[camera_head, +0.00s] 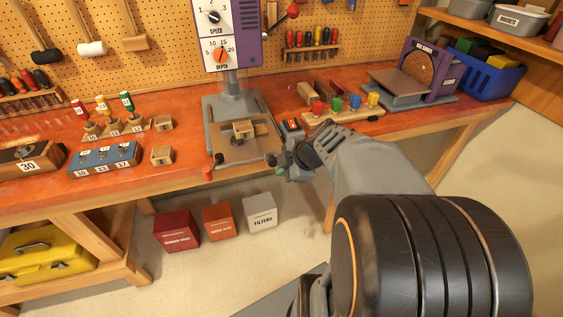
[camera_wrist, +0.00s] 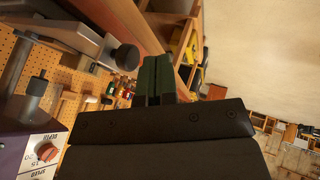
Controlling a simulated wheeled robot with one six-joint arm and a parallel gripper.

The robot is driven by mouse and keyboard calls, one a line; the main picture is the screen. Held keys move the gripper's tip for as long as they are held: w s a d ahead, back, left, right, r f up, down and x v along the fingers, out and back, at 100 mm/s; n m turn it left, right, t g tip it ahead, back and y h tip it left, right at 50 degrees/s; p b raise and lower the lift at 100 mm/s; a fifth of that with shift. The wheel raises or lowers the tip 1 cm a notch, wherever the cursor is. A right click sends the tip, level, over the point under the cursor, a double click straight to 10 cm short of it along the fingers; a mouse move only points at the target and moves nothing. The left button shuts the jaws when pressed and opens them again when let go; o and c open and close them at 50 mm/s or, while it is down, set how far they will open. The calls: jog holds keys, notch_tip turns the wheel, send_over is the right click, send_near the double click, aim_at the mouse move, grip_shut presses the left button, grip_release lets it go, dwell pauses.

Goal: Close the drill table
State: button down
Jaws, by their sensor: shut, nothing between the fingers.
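The drill press (camera_head: 233,35) stands on the orange bench, with a purple side and SPEED and DEPTH dials. Its grey drill table (camera_head: 225,152) reaches over the bench's front edge, with a small wooden block (camera_head: 244,129) on it. My gripper (camera_head: 281,169) is just right of the right knob; contact cannot be told. In the wrist view, the green fingers (camera_wrist: 156,80) are together and empty, right of a grey arm with a dark knob (camera_wrist: 125,57).
A small red-and-dark item (camera_head: 291,126) and a rack of coloured pegs (camera_head: 343,109) lie right of the press. A blue block (camera_head: 104,160) and wooden blocks sit left. Several boxes, including a white one (camera_head: 260,211), stand on the floor below. Floor beside them is clear.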

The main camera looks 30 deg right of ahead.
jog(key=shift+w+d, duration=0.2)
jog(key=shift+w, duration=0.95)
jog(key=shift+w+f, duration=0.1)
